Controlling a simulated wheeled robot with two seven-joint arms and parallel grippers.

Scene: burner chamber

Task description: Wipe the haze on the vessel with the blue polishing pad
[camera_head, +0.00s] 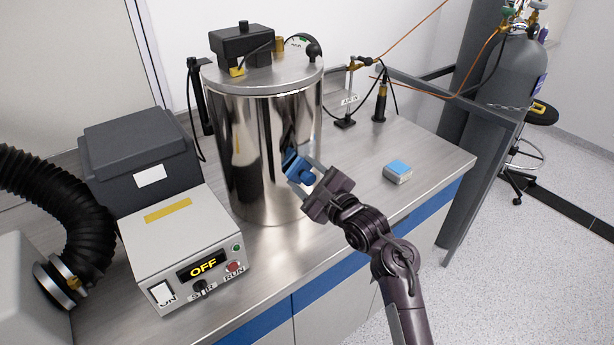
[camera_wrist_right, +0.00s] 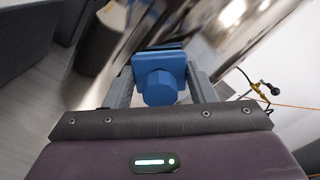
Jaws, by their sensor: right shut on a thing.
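The vessel (camera_head: 262,140) is a tall, shiny metal cylinder standing on the steel bench. My right gripper (camera_head: 307,173) is in front of its lower right side, shut on the blue polishing pad (camera_head: 295,165) by its blue knob. In the right wrist view the blue pad (camera_wrist_right: 160,77) sits between the two fingers, with its face toward the vessel wall (camera_wrist_right: 205,25). The pad is at or very close to the wall; I cannot tell whether it touches. I cannot make out the haze among the reflections. My left gripper is not in view.
A control box (camera_head: 185,250) reading OFF stands left of the vessel, with a dark grey case (camera_head: 140,155) behind it. A small blue-topped block (camera_head: 398,171) lies on the bench (camera_head: 435,160) to the right. Cables and a small stand (camera_head: 346,100) are behind. Gas cylinders (camera_head: 510,90) stand at right.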

